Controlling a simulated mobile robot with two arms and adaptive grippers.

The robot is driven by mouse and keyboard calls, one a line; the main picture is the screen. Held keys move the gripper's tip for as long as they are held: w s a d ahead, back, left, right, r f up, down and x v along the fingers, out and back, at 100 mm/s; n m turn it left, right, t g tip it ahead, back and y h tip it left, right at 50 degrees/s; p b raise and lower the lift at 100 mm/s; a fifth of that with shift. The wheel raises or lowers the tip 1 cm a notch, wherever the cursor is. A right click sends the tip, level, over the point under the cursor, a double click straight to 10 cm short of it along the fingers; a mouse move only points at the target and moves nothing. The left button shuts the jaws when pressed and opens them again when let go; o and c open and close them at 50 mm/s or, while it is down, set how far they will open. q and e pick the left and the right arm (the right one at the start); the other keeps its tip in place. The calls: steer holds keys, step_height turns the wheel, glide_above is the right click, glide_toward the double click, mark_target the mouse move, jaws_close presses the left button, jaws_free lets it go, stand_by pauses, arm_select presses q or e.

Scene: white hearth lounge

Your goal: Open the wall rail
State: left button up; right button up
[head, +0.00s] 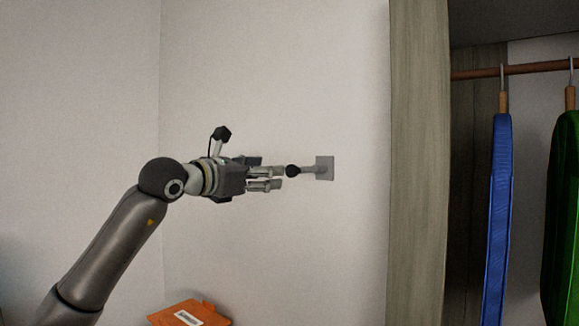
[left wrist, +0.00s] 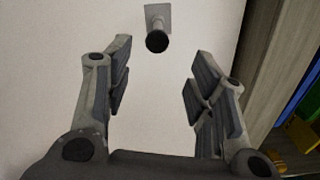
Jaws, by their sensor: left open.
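The wall rail (head: 325,168) shows as a square grey plate on the white wall with a short stem sticking out to a dark round knob (head: 292,171). In the left wrist view the plate (left wrist: 158,12) and the dark knob end (left wrist: 157,41) appear at the top middle, beyond the fingers. My left gripper (head: 280,177) is open and empty, level with the stem, its fingertips just left of the knob. In the left wrist view the two fingers of the gripper (left wrist: 164,52) stand wide apart, with the knob between their lines. My right gripper is not in view.
An open wardrobe with a wooden side panel (head: 418,150) stands right of the rail. Blue (head: 497,220) and green (head: 565,200) garments hang from its rod (head: 530,69). An orange object (head: 190,309) with a white label sits low, below my left arm. The wall around the rail is bare.

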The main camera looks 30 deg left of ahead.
mark_target(290, 169)
arm_select(q)
steer(key=w+p, duration=0.3)
steer(key=w, duration=0.2)
steer(key=shift+w+a+r, duration=0.1)
steer(key=shift+w, duration=0.3)
steer(key=w, duration=0.1)
steer(key=w+p, duration=0.2)
steer(key=shift+w+d, duration=0.3)
steer(key=shift+w, duration=0.05)
steer(key=shift+w+f, duration=0.25)
steer(key=shift+w, duration=0.6)
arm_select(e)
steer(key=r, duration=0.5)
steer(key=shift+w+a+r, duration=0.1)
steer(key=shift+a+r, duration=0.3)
arm_select(q)
steer(key=shift+s, duration=0.1)
jaws_close()
